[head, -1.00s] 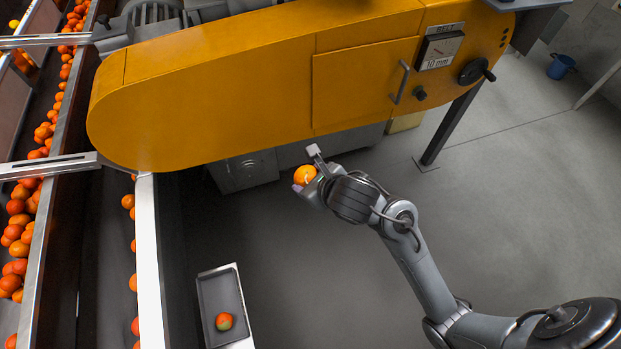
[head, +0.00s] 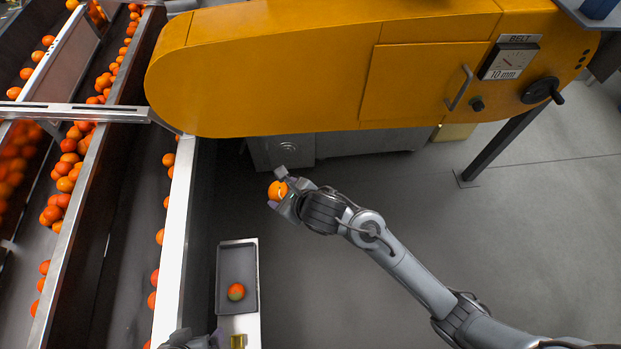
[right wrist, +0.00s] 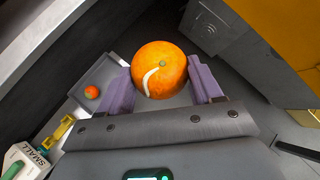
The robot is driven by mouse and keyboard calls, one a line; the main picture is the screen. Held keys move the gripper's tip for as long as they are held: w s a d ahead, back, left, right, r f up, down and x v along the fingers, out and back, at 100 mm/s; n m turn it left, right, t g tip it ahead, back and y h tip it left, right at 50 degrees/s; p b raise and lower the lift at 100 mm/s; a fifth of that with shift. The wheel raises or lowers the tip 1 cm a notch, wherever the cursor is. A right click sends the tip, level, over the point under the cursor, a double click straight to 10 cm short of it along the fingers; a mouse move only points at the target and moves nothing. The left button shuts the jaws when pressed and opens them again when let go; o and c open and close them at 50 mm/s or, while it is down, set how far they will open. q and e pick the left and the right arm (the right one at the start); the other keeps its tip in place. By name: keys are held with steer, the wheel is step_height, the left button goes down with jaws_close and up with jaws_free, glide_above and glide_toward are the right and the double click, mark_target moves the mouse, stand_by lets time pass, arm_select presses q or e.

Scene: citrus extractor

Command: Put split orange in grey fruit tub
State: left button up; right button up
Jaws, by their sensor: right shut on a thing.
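The split orange (head: 275,191) is bright orange with a pale curved split in its skin, clear in the right wrist view (right wrist: 160,70). My right gripper (head: 280,190) is shut on it, one purple-grey finger on each side, and holds it in the air below the yellow housing. A shallow grey tub (head: 223,262) with a pale metal rim lies below and left of the orange in the head view. It holds one orange-and-green fruit (head: 236,291) and also shows in the right wrist view (right wrist: 103,72). A grey mechanical part at the bottom edge may be my left gripper; its fingers are not clear.
The yellow belt housing (head: 300,70) spans the top. A conveyor (head: 130,230) with several oranges runs along the left, with a pale metal rail (head: 178,235) beside the tub. A yellow piece (right wrist: 58,131) and a "SMALL" label (right wrist: 25,165) stand near the tub.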

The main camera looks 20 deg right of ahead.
steer(key=s+a+f+n+g+y+b, duration=0.1)
steer(key=s+a+f+n+y+b, duration=0.15)
steer(key=a+f+b, duration=0.6)
steer(key=s+a+f+n+g+y+b, duration=0.1)
steer(key=a+f+n+g+b, duration=0.2)
steer(key=a+f, duration=1)
steer(key=w+f+n+b, duration=0.1)
steer(key=w+f+b, duration=0.1)
steer(key=f+b, duration=0.4)
steer(key=w+f+n+y+b, duration=0.1)
steer(key=w+f+n+b, duration=0.1)
steer(key=f+b, duration=0.4)
steer(key=shift+w+a+f, duration=0.3)
steer(key=shift+w+f, duration=0.15)
steer(key=shift+f, duration=0.3)
steer(key=shift+d+y, duration=0.15)
steer(key=shift+y, duration=0.1)
